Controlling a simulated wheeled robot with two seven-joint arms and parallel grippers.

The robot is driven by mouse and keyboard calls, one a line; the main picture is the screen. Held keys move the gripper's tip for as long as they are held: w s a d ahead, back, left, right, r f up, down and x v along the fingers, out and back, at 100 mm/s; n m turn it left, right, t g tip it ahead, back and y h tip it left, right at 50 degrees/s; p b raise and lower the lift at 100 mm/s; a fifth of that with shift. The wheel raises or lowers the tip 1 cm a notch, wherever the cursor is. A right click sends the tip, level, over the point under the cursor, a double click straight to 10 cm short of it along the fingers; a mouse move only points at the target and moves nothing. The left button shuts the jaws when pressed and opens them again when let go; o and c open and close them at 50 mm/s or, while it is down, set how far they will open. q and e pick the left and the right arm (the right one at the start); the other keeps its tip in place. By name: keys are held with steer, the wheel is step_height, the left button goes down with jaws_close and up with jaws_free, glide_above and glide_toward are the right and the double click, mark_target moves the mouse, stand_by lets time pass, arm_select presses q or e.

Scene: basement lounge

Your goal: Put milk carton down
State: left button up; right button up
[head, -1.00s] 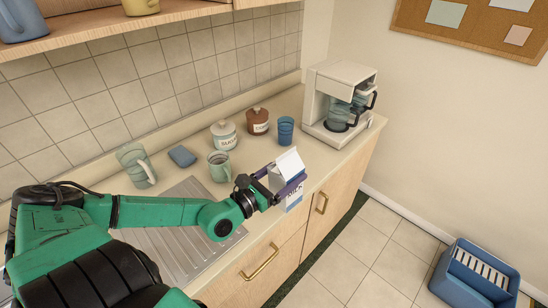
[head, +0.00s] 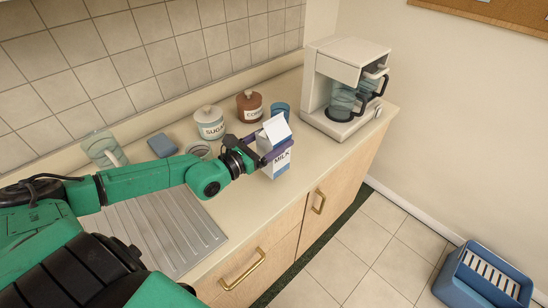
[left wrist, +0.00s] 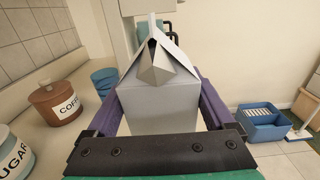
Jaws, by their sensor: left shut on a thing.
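The milk carton (head: 276,155) is white and blue with a gabled top and the word MILK on its side. My left gripper (head: 268,150) is shut on it, a purple finger on each side. The carton is upright, near the front of the counter; I cannot tell whether its base touches the counter. My right gripper is not in view.
A sugar jar (head: 210,123), a coffee jar (head: 249,106) and a blue cup (head: 280,112) stand behind the carton. A coffee maker (head: 340,85) stands to the right. The counter (head: 250,208) is clear in front. A blue bin (head: 484,275) is on the floor.

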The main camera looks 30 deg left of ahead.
arm_select(q)
steer(key=f, duration=0.3)
steer(key=shift+s+d+f, duration=0.1)
steer(key=shift+s+f, duration=0.1)
steer(key=shift+f, duration=0.15)
steer(key=shift+f+b, duration=0.3)
steer(key=shift+b, duration=0.05)
steer(key=o, duration=1.3)
steer(key=shift+r+p, duration=0.3)
steer(key=shift+s+f, duration=0.2)
steer(key=shift+s, duration=0.05)
steer(key=p+v, duration=0.3)
steer(key=v, duration=0.8)
steer(key=shift+s+a, duration=0.25)
steer(key=shift+s, duration=0.05)
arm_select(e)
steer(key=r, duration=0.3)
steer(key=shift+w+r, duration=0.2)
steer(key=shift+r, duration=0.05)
